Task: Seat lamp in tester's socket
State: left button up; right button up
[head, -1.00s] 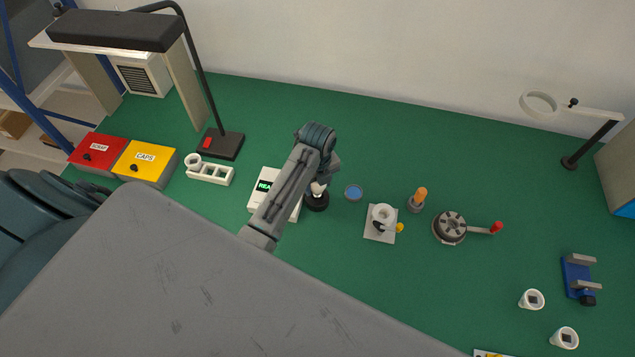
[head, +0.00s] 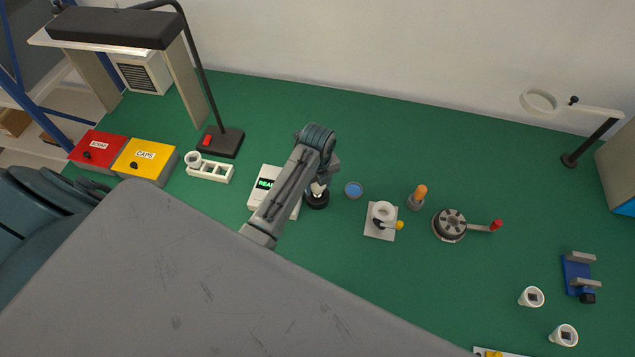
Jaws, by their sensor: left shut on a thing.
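The tester (head: 257,198) is a white box with a lit green display reading "REA…", partly hidden behind my left arm. A round black socket (head: 317,202) stands at its right side. My left gripper (head: 321,183) points down over this socket, shut on the lamp (head: 317,188). Only a small white part of the lamp shows, just above or at the socket's mouth. My wrist hides the rest, so I cannot tell how deep it sits. My right gripper is not in view.
A white holder (head: 210,173), a yellow CAPS box (head: 146,163) and a lamp stand (head: 222,143) are left. Green bench behind is clear.

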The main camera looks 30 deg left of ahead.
pick_arm(q)
jog(key=shift+f, duration=0.8)
dwell(0.7)
jog(key=o, duration=1)
jog(key=shift+r, duration=0.1)
